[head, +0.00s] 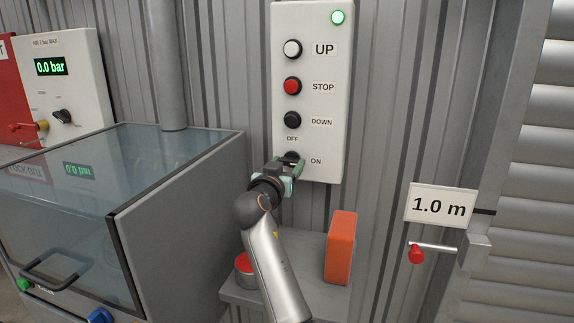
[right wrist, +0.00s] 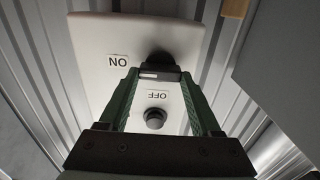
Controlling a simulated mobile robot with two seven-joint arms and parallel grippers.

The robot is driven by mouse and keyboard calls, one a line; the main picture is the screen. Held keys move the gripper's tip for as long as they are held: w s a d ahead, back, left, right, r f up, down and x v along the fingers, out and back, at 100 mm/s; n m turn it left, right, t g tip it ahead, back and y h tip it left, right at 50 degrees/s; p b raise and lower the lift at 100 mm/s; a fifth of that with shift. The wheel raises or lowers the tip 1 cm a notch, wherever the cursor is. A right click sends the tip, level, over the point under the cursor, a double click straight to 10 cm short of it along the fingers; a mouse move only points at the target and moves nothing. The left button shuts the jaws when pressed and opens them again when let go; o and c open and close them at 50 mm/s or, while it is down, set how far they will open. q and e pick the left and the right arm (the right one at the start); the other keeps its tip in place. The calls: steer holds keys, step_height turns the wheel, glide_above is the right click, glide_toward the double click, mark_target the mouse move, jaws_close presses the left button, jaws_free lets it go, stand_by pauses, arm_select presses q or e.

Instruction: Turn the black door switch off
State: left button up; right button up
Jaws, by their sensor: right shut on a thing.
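The black door switch (head: 291,155) is at the bottom of the white control panel (head: 310,50), between the labels OFF above it and ON to its right. My right gripper (head: 287,166) is at the switch and covers most of it in the head view. In the right wrist view, the two green fingers of my right gripper (right wrist: 160,80) are shut on the black switch (right wrist: 160,70), one on each side. A small white mark shows on it. I cannot tell for sure which label the switch points to. My left gripper is not in view.
Above the switch are the black DOWN (head: 292,120), red STOP (head: 292,86) and white UP (head: 292,49) buttons. A green lamp (head: 338,17) is lit. Below stands a shelf (head: 310,285) with an orange block (head: 341,248). A glass-lidded cabinet (head: 180,200) is left.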

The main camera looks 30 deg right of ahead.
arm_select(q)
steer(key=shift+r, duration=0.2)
arm_select(e)
steer(key=shift+n, duration=0.3)
steer(key=shift+c, duration=0.3)
steer(key=shift+r+n+p, duration=0.15)
steer(key=shift+n+p, duration=1.25)
steer(key=shift+n, duration=0.2)
steer(key=n+p, duration=0.2)
steer(key=n, duration=0.1)
steer(key=shift+w+n+p, duration=0.1)
steer(key=shift+n+p, duration=0.2)
steer(key=n+p, duration=0.2)
steer(key=shift+a+n, duration=0.1)
steer(key=shift+n, duration=0.3)
steer(key=shift+n+p, duration=0.7)
steer(key=shift+n, duration=0.2)
steer(key=n+p, duration=0.3)
steer(key=n, duration=0.1)
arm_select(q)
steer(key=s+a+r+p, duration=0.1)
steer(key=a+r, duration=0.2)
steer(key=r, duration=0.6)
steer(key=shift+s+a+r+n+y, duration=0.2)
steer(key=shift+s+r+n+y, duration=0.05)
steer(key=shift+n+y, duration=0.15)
arm_select(e)
steer(key=shift+f+n, duration=0.2)
steer(key=shift+n, duration=0.8)
steer(key=shift+f, duration=0.1)
